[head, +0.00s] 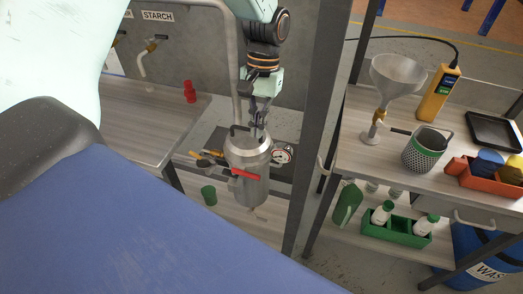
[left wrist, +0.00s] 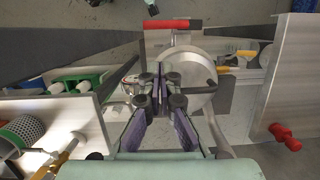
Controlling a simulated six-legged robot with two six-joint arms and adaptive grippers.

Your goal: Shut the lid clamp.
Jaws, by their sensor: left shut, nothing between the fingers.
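A metal vessel (head: 248,185) with a round lid (head: 247,154) stands in the middle of the head view. A red-handled lever (head: 232,171), apparently the lid clamp, crosses its near side below the rim. In the left wrist view the red handle (left wrist: 172,24) points left at the top, beyond the pale round lid (left wrist: 196,102). My left gripper (head: 258,132) comes down from above over the lid, by a dark bent handle. In the left wrist view its fingers (left wrist: 161,80) are shut and empty, apart from the red handle. My right gripper is not in view.
A dark upright post (head: 320,110) stands right of the vessel. The right bench holds a funnel (head: 397,80), a perforated cup (head: 424,150) and a yellow device (head: 438,94). A red object (head: 190,91) stands on the left bench (head: 135,115). Yellow-handled valves sit beside the vessel.

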